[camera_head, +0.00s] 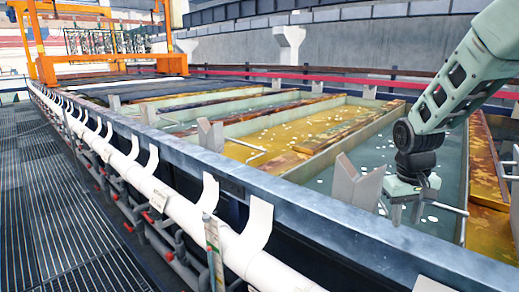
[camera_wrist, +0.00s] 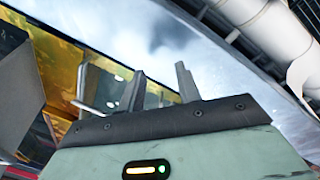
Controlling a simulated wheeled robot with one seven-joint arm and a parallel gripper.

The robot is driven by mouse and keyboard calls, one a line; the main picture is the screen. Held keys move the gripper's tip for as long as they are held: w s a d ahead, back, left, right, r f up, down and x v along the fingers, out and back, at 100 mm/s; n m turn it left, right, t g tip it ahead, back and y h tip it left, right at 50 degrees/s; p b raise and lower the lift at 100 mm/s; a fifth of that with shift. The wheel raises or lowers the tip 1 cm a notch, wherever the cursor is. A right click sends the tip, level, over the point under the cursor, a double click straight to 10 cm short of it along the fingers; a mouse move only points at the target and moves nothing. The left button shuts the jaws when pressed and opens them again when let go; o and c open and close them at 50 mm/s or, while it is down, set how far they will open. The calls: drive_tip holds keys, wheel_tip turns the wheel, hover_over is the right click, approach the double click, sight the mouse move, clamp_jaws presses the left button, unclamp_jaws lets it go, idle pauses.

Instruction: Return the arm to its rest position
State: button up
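My arm (camera_head: 460,80) is green with dark joints and reaches in from the upper right of the head view. My gripper (camera_head: 406,218) hangs from it, pointing down, over a tank of grey-blue liquid near the tank's front rim. In the wrist view, the two grey fingers of my gripper (camera_wrist: 161,72) stand apart with nothing between them. The gripper is open and empty.
A tank of yellow liquid (camera_head: 290,130) lies beyond. White pipe (camera_head: 180,207) runs along the front. The grated walkway (camera_head: 45,200) at left is clear.

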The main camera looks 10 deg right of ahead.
drive_tip(key=s+a+n+y, duration=0.1)
drive_tip(key=s+a+n, duration=0.3)
drive_tip(key=s+a, duration=0.7)
drive_tip(key=s+a+r+n+y, duration=0.1)
drive_tip(key=s+a+n, duration=0.4)
drive_tip(key=s+a, duration=0.7)
drive_tip(key=a, duration=0.6)
drive_tip(key=shift+r+n, duration=0.25)
drive_tip(key=shift+n, duration=0.05)
drive_tip(key=shift+w+d, duration=0.1)
